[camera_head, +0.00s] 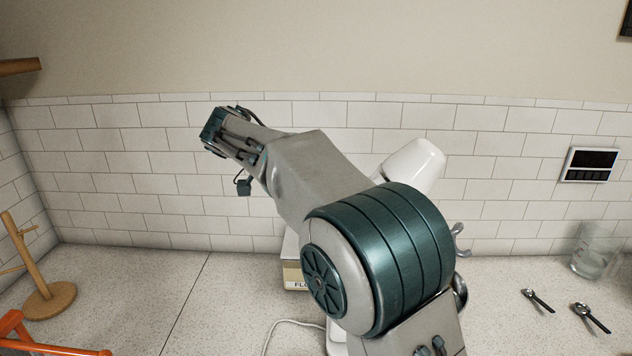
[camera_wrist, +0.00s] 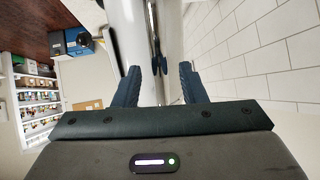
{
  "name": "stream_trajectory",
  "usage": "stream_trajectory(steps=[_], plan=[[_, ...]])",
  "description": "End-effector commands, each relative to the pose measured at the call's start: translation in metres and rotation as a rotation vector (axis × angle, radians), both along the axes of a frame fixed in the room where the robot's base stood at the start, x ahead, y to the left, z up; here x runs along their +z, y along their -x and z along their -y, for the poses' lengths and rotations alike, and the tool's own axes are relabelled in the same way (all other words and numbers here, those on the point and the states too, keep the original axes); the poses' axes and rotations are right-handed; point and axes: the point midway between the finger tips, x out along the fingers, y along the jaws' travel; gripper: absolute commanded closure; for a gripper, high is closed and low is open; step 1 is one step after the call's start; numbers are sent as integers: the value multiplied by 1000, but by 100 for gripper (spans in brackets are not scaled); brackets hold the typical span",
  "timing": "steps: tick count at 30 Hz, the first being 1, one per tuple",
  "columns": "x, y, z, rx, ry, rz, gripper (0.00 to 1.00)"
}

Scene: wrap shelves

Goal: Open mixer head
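The white mixer head (camera_head: 415,163) shows behind my arm in the head view, its rounded end tilted up to the right. My arm hides the rest of the head and most of the mixer body. In the wrist view a smooth white surface of the mixer (camera_wrist: 128,32) lies just beyond the fingers. My gripper (camera_wrist: 160,78) has its two dark teal fingers apart, with nothing held between them. Whether a finger touches the mixer cannot be told. The fingers cannot be made out in the head view.
A box with a label (camera_head: 292,272) stands behind my arm. A white cord (camera_head: 285,325) lies on the counter. Measuring spoons (camera_head: 590,317) and a glass beaker (camera_head: 594,252) are at right, a wooden stand (camera_head: 45,295) at left. The tiled wall (camera_head: 110,170) is close behind.

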Motion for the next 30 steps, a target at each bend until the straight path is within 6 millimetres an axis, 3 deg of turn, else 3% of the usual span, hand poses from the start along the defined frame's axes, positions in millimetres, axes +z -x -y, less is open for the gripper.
stream_trajectory(steps=[8, 24, 30], plan=[[15, 5, -24, 3, -1, 2, 62], [70, 23, -91, 5, 1, 2, 62], [74, 24, -101, 1, 0, -1, 62]])
